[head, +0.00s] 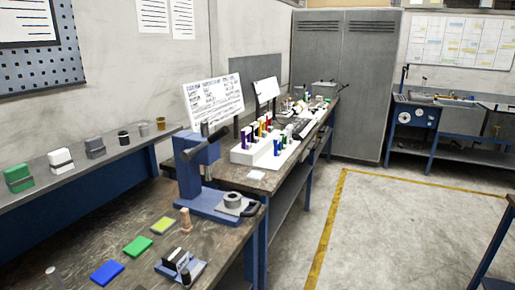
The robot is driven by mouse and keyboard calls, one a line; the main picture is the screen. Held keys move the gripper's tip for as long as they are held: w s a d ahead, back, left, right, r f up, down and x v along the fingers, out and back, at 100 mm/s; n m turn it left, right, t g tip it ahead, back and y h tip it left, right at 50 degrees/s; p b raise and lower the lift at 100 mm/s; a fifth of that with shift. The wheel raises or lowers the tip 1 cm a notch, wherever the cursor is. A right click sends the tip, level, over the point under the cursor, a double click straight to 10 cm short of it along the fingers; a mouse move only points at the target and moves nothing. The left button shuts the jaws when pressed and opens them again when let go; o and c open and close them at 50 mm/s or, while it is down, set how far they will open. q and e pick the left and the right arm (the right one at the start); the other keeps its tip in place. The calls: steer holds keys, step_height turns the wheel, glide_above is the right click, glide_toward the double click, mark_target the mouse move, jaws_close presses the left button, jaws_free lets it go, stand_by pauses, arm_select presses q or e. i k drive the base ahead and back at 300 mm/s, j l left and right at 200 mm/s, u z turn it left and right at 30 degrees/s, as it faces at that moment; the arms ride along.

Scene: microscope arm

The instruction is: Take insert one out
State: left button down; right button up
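Neither of my grippers shows in the head view. I cannot tell which thing is insert one. A small grey holder (180,268) with dark and white upright pieces stands at the front of the near bench. A blue press (198,172) with a dark handle stands at the far end of that bench. A grey ring-shaped part (233,200) sits on its base. A wooden-coloured peg (186,220) stands in front of the press.
Blue (107,272), green (138,246) and yellow-green (163,225) pads lie on the near bench (85,230). A shelf (85,168) at left holds several blocks and cups. Farther back is a white rack (262,153) of coloured pieces. The floor (400,225) at right is clear.

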mark_target(175, 259)
steer(key=i+l+u, duration=0.65)
steer(key=u, duration=0.15)
steer(key=i, duration=0.1)
